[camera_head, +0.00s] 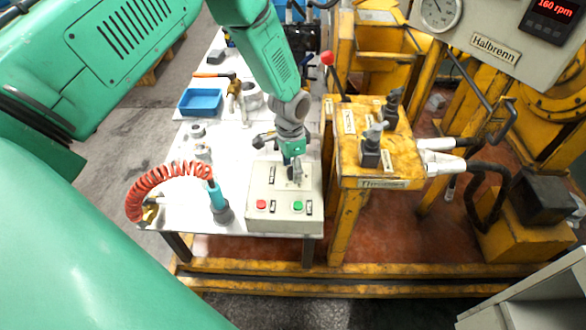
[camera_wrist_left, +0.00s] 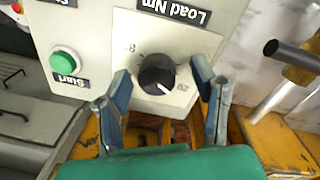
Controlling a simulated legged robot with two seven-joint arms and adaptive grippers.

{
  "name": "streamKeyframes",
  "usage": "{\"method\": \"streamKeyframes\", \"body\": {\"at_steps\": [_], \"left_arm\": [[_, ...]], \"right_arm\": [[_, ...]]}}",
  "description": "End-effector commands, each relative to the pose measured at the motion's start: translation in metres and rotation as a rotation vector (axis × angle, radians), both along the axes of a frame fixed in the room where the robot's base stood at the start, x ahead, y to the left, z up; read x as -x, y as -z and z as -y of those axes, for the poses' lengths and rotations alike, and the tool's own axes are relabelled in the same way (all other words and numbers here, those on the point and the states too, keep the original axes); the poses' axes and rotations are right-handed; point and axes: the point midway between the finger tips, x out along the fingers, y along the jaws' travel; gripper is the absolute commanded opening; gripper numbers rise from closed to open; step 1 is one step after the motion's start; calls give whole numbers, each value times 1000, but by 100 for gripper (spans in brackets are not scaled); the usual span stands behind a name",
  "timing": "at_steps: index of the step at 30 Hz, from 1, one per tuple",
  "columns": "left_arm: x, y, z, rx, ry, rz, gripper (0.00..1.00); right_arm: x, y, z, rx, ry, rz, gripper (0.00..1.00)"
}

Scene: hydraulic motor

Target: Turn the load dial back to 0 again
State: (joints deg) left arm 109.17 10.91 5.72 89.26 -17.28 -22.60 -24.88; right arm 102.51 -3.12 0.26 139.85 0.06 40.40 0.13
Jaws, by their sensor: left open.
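The load dial (camera_wrist_left: 157,74) is a round black knob with a white pointer line, on a pale panel under an upside-down "Load Nm" label (camera_wrist_left: 174,11). In the left wrist view its pointer slants to the lower right, towards a number that looks like 20. My left gripper (camera_wrist_left: 160,70) is open, with one blue-grey finger on each side of the dial and a visible gap to it. In the head view my left gripper (camera_head: 294,180) is over the back part of the control box (camera_head: 280,222) and hides the dial. My right gripper is not in view.
A green Start button (camera_wrist_left: 64,62) sits beside the dial; a red button (camera_head: 261,204) is also on the box. A coiled red hose (camera_head: 150,180) and a blue tray (camera_head: 201,102) are on the white table. A yellow stand (camera_head: 350,205) with levers is close on the right. A display reads 160 rpm (camera_head: 554,11).

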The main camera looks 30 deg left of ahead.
Motion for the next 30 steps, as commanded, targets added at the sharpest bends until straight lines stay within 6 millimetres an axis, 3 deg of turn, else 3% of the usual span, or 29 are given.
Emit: {"method": "streamKeyframes", "body": {"at_steps": [11,15,16,30], "left_arm": [[0,6,3,-3,1,1,52],[0,6,2,-1,1,1,7],[0,6,2,-1,1,1,3],[1,7,1,-2,-82,-3,3]], "right_arm": [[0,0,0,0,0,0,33],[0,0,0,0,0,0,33],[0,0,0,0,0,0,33],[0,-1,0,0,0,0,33]]}}
